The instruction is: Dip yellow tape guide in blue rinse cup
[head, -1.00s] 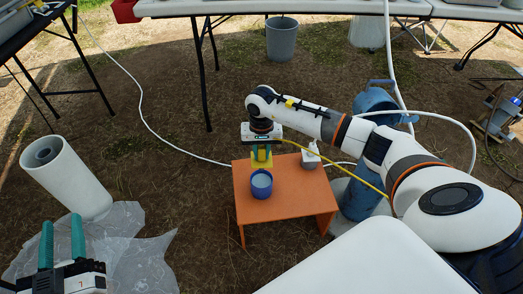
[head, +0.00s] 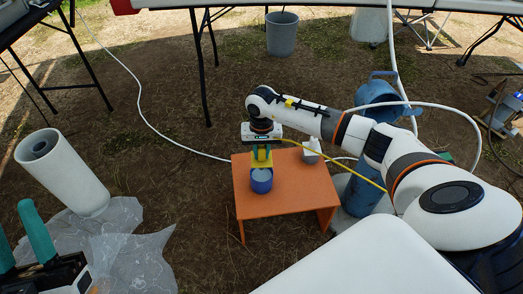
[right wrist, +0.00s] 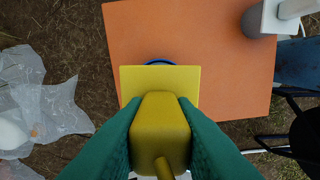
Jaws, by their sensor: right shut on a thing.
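The blue rinse cup (head: 261,182) stands on the orange table with pale liquid in it. My right gripper (head: 262,151) points down just behind and above the cup, shut on the yellow tape guide (head: 262,163). In the right wrist view the green fingers grip the guide's yellow block (right wrist: 160,130), and its flat yellow plate hides most of the cup, leaving only a blue rim (right wrist: 160,62). I cannot tell whether the guide touches the liquid. My left gripper (head: 32,240) is at the lower left, its green fingers apart, with nothing seen between them.
The orange table (head: 295,195) also holds a white device (head: 311,150) at its back right. A yellow line runs from the guide to the right. A white roll (head: 62,172) stands on clear plastic sheeting (head: 130,260) at left. A blue container (head: 362,195) stands right of the table.

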